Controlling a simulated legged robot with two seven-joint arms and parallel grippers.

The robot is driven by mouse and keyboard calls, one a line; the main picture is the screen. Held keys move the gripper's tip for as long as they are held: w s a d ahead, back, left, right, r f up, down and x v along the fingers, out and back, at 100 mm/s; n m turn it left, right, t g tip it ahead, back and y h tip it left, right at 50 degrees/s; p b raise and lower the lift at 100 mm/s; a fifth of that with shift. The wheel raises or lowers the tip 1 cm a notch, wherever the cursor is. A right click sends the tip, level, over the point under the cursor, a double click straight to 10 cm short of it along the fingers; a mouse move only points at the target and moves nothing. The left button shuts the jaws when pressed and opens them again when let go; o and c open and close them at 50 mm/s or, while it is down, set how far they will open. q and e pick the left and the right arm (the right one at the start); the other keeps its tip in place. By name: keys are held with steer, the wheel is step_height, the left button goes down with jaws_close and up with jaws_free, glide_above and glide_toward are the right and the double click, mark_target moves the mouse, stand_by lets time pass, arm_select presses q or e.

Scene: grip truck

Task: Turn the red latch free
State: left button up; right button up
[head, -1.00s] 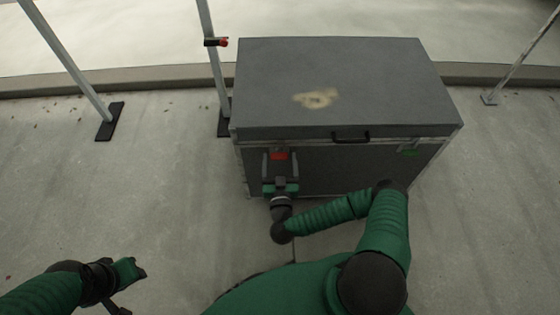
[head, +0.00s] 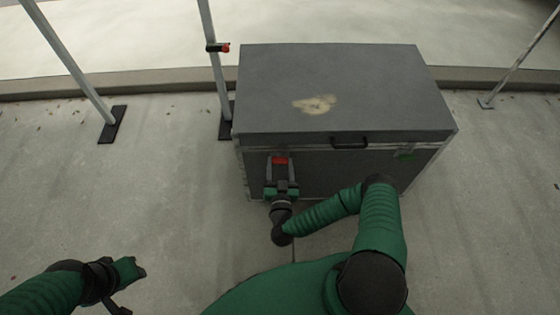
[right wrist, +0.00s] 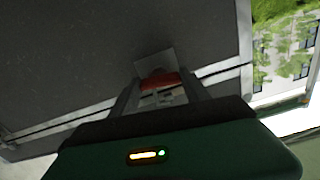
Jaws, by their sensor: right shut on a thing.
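The red latch (head: 280,160) is on the upper left of the front face of a large grey case (head: 330,95). My right gripper (head: 281,170) reaches up to it from below and is shut on it. In the right wrist view the red latch (right wrist: 158,80) shows between the two fingers, with a pale metal plate behind it. The fingers hide part of the latch. My left gripper (head: 140,272) is held over the ground at the lower left, away from the case; its fingers are too small to judge.
A black handle (head: 350,142) and a green latch (head: 406,155) are on the case front. A kerb (head: 60,87) runs behind.

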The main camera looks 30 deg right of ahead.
steer(key=shift+r+m+p, duration=0.3)
steer(key=shift+m+p, duration=0.4)
steer(key=shift+p, duration=0.35)
steer(key=shift+f+m+p, duration=0.1)
steer(key=shift+m+p, duration=0.2)
steer(key=shift+m, duration=0.2)
steer(key=m, duration=0.2)
steer(key=shift+f+m+p, duration=0.15)
steer(key=shift+m+p, duration=0.2)
steer(key=shift+m, duration=0.05)
steer(key=m, duration=0.5)
steer(key=shift+f+p, duration=0.1)
steer(key=shift+p, duration=0.25)
arm_select(q)
steer(key=v, duration=0.2)
steer(key=w+v, duration=0.1)
steer(key=v, duration=0.2)
steer(key=shift+r, duration=0.1)
arm_select(e)
steer(key=m, duration=0.6)
steer(key=o, duration=1.4)
steer(key=shift+f, duration=0.1)
arm_select(q)
steer(key=shift+w, duration=0.1)
